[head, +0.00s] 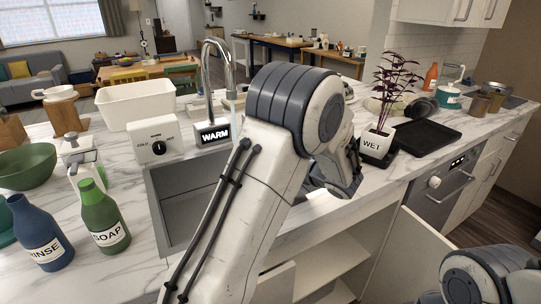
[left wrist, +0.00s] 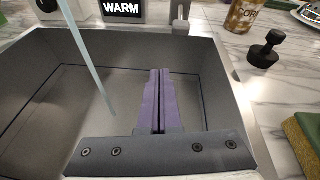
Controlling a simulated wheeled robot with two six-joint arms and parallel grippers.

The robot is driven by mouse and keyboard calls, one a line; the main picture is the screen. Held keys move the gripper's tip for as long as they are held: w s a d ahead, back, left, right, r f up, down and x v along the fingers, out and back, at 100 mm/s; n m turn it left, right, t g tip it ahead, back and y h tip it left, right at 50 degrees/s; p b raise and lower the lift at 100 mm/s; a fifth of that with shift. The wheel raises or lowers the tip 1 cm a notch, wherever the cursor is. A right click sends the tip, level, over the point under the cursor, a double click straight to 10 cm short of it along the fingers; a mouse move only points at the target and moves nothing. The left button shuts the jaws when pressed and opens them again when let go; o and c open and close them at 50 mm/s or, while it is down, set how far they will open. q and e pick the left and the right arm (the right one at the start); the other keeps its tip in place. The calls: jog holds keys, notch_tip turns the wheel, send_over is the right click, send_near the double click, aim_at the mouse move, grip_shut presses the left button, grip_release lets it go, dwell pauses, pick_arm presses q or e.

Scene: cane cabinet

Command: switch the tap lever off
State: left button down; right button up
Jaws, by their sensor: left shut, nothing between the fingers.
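In the left wrist view a pale, slanting streak like a water stream (left wrist: 88,60) drops into the sink. A short grey upright piece (left wrist: 180,10) stands at the sink's far rim beyond my fingertips; I cannot tell if it is the tap lever. My left gripper (left wrist: 160,75) is shut and empty, over the sink and apart from that piece. In the head view my arm hides it. My right gripper is out of view.
A WARM display (head: 213,134) and a dial box (head: 158,140) stand behind the sink. SOAP (head: 103,222) and RINSE (head: 38,238) bottles are left of it. A potted plant (head: 378,140) and black tray (head: 424,138) are right.

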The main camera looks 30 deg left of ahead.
pick_arm(q)
jog(key=w, duration=0.1)
jog(key=w+a+m+t, duration=0.1)
jog(key=w+a+m, duration=0.1)
jog(key=shift+w+f+t+y, duration=0.4)
jog(key=x, duration=1)
jog(key=shift+p, duration=0.4)
